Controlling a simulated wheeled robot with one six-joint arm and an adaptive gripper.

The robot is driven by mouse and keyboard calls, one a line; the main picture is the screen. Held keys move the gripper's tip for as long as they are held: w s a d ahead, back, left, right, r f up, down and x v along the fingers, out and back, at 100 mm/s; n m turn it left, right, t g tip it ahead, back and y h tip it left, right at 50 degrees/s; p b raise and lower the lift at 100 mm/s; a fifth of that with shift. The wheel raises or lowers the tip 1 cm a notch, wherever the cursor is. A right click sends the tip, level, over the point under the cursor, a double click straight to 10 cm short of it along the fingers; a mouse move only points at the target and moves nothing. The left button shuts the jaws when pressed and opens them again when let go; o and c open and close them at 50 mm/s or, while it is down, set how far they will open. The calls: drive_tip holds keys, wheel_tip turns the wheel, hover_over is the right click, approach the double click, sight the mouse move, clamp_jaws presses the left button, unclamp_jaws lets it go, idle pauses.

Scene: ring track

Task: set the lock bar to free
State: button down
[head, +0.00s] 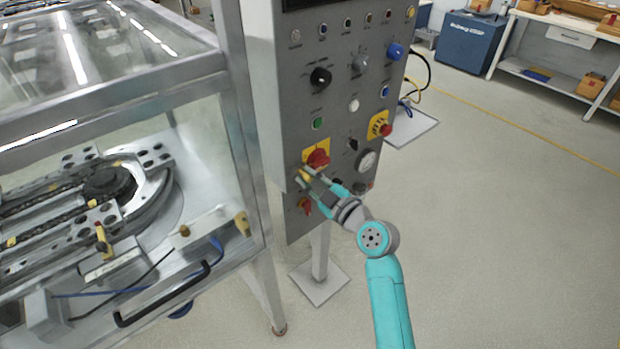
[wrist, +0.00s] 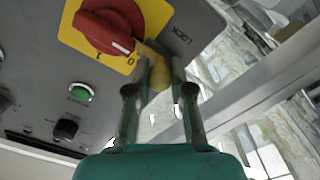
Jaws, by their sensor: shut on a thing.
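The lock bar (wrist: 158,74) is a small tan-yellow piece beside the red rotary switch. In the wrist view it sits between the fingertips of my gripper (wrist: 160,68), which is shut on it. The red switch knob (wrist: 108,22) sits on a yellow plate marked 1 and 0, and its white mark points toward the 0. In the head view my gripper (head: 307,178) reaches the panel just below the red switch (head: 317,158). The fingers partly hide the bar.
The grey control panel (head: 335,100) carries several knobs and buttons, including a red emergency stop (head: 382,128) and a lower red switch (head: 306,207). A glass-sided machine (head: 215,150) stands close on the left.

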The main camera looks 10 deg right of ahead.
drive_tip(key=shift+s+a, duration=0.45)
drive_tip(key=shift+a, duration=0.35)
drive_tip(key=shift+f, duration=0.1)
drive_tip(key=c, duration=1.3)
unclamp_jaws()
drive_tip(key=v, duration=1.2)
